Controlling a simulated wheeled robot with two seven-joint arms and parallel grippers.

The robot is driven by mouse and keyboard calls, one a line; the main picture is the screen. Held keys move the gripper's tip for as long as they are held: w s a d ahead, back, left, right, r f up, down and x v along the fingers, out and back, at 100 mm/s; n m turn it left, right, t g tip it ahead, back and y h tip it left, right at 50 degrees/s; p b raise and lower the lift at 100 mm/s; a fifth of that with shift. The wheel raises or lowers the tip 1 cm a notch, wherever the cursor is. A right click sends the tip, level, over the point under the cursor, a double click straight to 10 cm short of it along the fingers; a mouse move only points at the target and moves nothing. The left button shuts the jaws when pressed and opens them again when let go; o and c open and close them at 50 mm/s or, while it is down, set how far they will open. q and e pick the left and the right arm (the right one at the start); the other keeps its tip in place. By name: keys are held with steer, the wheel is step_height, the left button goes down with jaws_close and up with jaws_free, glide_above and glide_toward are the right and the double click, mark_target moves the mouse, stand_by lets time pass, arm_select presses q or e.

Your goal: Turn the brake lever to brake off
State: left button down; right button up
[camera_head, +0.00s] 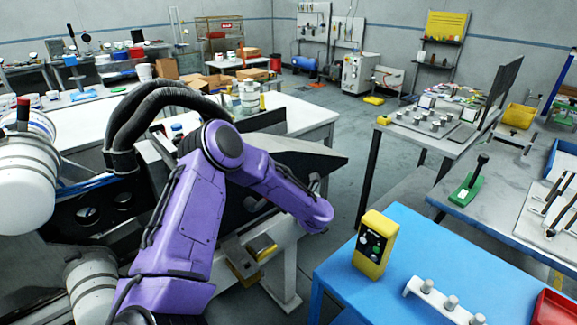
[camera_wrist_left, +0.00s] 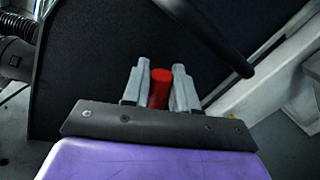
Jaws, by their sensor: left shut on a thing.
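In the left wrist view, my left gripper (camera_wrist_left: 160,90) has its two grey fingers closed on either side of a red cylindrical grip (camera_wrist_left: 160,87). The grip looks like the end of the brake lever; the rest of the lever is hidden, and I cannot tell its setting. A dark panel (camera_wrist_left: 90,70) stands behind it. In the head view, my purple left arm reaches over the dark machine (camera_head: 290,150), and its gripper is hidden there. My right gripper is in neither view.
A blue table (camera_head: 420,240) at the lower right holds a yellow button box (camera_head: 375,243) and a white holder with grey pegs (camera_head: 440,300). A red tray (camera_head: 555,308) sits at its corner. A white bench (camera_head: 300,110) stands behind the arm. Grey floor is open in the middle.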

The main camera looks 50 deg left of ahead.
arm_select(q)
steer(key=shift+w, duration=0.1)
steer(key=shift+f, duration=0.1)
stand_by(0.3)
steer(key=c, duration=1)
jaws_free()
